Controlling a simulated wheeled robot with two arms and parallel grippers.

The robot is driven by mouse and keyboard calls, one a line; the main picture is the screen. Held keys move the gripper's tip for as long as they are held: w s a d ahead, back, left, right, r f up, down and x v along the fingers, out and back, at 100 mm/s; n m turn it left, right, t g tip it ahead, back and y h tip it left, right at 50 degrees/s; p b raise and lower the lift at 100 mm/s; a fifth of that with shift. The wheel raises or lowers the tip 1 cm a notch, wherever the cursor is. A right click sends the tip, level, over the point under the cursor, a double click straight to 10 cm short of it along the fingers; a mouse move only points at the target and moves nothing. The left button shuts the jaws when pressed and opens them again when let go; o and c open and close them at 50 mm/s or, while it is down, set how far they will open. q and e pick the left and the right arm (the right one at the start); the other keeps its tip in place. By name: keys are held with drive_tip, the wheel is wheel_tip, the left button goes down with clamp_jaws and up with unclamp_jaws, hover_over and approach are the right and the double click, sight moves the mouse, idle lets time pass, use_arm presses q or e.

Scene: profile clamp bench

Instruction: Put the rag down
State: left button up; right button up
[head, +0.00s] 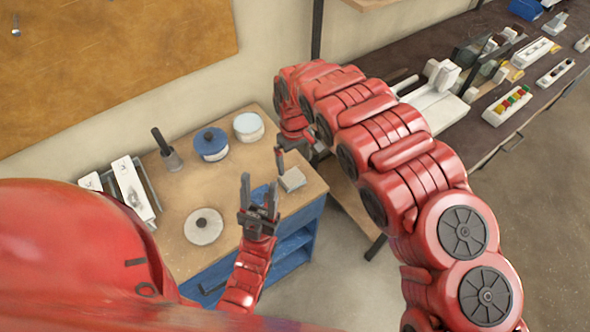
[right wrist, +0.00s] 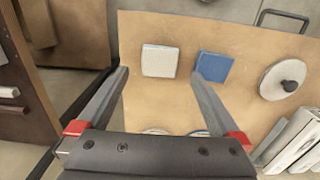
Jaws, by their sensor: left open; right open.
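A pale grey square pad (head: 292,180), which looks like a folded rag, lies on the wooden bench top near its right edge. In the right wrist view the pale pad (right wrist: 160,61) lies flat beside a blue square (right wrist: 213,67). I cannot tell for sure which one is the rag. My right gripper (head: 297,158) is open and empty near the pale pad. In its wrist view the pad appears between the open fingertips (right wrist: 160,76), with nothing held. My left gripper (head: 259,190) is open and empty over the bench's front edge, partly hiding the blue square.
White profiles (head: 133,188) lie at left. A dark counter (head: 470,150) with parts runs along the right.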

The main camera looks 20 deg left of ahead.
wheel_tip(320, 180, up, 2)
drive_tip(key=shift+r, duration=0.25)
